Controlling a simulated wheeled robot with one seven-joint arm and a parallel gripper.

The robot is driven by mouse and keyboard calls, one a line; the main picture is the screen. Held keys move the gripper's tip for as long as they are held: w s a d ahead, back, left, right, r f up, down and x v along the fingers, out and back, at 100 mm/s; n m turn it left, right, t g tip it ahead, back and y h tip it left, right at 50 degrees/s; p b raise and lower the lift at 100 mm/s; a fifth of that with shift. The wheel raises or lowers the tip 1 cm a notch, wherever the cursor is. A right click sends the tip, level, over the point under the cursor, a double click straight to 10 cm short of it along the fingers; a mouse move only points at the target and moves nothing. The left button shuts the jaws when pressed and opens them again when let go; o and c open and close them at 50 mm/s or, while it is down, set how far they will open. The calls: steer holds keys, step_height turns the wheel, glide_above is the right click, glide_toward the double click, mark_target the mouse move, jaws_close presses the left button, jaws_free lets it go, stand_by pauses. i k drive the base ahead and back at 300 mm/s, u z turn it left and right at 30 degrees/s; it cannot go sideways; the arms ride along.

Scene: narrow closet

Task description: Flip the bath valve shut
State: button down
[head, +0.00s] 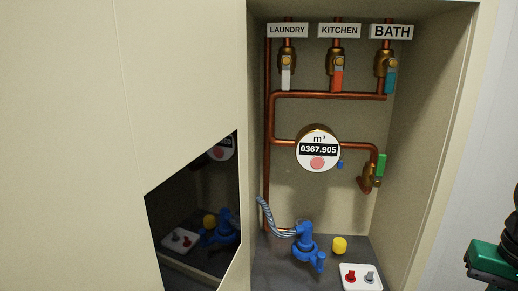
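The bath valve (387,66) is a brass valve with a teal lever (390,81), on the rightmost of three vertical copper pipes under the BATH label (391,32). Its lever points straight down, in line with the pipe. Nothing touches it. My gripper's fingers are not in view. A black and green part, which looks like part of my arm, shows at the lower right edge, outside the closet and well apart from the valve.
The kitchen valve (338,64) has a red-orange lever and the laundry valve (287,62) a white one, both down. Below are a round meter (318,148), a green-handled valve (377,171), a blue pump (305,243), a yellow object (339,245) and a switch box (361,277). Walls stand close on both sides.

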mark_target(391, 64)
steer(key=u, duration=1.5)
steer(key=k, duration=0.75)
steer(key=z, duration=0.1)
